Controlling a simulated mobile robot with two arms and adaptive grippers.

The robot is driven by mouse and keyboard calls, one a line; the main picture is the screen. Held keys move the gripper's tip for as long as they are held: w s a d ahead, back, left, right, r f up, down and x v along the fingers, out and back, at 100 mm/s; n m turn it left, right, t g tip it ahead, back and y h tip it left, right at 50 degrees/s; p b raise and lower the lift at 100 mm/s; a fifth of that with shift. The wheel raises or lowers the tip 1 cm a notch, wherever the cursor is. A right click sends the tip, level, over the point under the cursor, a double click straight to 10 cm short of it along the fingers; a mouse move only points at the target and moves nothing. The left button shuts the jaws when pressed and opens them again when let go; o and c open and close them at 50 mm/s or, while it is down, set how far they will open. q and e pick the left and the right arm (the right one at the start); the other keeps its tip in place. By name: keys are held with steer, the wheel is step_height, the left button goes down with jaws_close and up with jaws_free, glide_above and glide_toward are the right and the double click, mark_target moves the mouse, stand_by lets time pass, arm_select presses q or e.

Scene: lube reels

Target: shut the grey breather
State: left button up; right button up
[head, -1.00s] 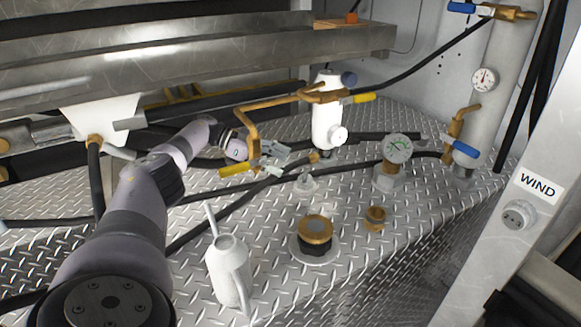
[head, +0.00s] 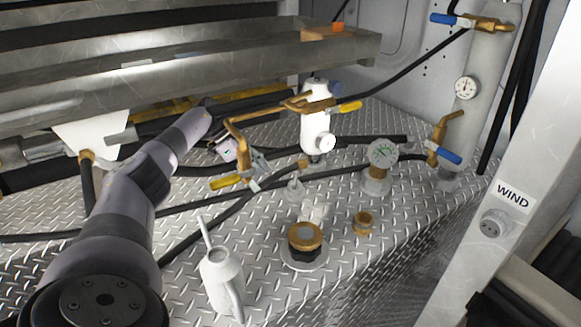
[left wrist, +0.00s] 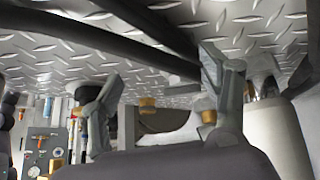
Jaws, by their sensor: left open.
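A small pale grey fitting (head: 296,190) stands upright on the tread-plate deck, in front of the white canister; it may be the grey breather, but I cannot tell for sure, nor whether it is shut. My left gripper (head: 257,163) is left of the canister, partly hidden behind a bent brass pipe with a yellow handle (head: 230,181). It is apart from the fitting. In the left wrist view its two fingers (left wrist: 160,88) are spread, with nothing visibly held between them. My right gripper is not in view.
Black hoses cross the deck. A metal shelf (head: 190,85) overhangs the left. Some deck at front right is clear.

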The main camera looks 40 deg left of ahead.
mark_target(294, 179)
arm_select(q)
steer(key=a+y, duration=0.1)
steer(key=a+r, duration=0.1)
steer(key=a+y+p, duration=0.1)
steer(key=shift+s+r+g+y, duration=0.15)
steer(key=shift+s+g+y, duration=0.1)
steer(key=shift+g+y, duration=0.05)
steer(key=w+d+p, duration=0.1)
steer(key=w+d, duration=0.1)
steer(key=d, duration=0.1)
steer(key=w+d+p, duration=0.1)
steer(key=w+d, duration=0.1)
steer(key=d, duration=0.1)
steer(key=w+d+p, duration=0.1)
steer(key=w+d, duration=0.2)
steer(key=shift+d, duration=0.4)
steer(key=shift+w+d+f, duration=0.1)
steer(key=shift+w+f, duration=0.05)
steer(key=shift+f, duration=0.45)
steer(key=shift+c, duration=0.4)
steer(key=c, duration=1.1)
